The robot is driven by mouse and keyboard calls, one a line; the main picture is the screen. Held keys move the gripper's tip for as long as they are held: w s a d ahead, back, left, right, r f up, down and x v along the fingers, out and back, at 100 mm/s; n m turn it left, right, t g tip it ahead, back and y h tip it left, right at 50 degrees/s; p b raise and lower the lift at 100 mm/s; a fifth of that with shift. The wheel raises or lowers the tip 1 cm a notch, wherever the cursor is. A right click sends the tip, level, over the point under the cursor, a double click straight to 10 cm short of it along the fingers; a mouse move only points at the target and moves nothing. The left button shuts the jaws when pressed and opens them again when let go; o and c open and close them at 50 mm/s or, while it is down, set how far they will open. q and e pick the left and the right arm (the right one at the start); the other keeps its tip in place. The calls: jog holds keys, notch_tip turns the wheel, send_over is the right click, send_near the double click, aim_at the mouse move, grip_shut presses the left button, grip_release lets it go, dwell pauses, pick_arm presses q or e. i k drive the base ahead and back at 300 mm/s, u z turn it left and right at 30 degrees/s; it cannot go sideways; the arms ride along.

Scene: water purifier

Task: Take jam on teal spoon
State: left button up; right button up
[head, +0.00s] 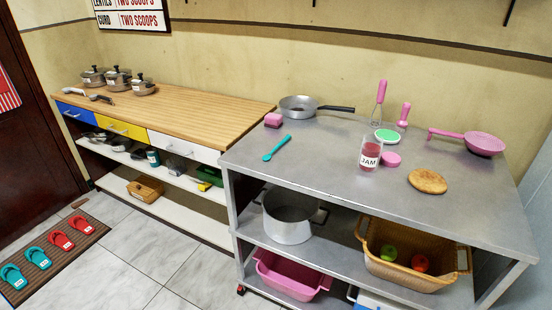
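A teal spoon (277,148) lies flat on the left part of the grey metal table (320,170), its bowl end toward the front left. A glass jam jar (370,155) with red contents and a white "JAM" label stands upright near the middle of the same table. The spoon is apart from the jar, to its left. A green and white round item (386,136) sits just behind the jar; I cannot tell if it is a lid. Neither of my grippers shows in the head view.
A pink round item (391,160) sits close to the jar's right. The tabletop between spoon and jar is clear. A wooden counter (190,115) adjoins on the left.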

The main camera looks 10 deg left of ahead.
aim_at(267, 158)
jog(key=z, duration=0.05)
jog(key=k, duration=0.85)
jog(key=u, duration=0.85)
jog(key=i, duration=0.95)
jog(key=z, duration=0.45)
jog(key=i, duration=0.75)
jog(key=z, duration=0.75)
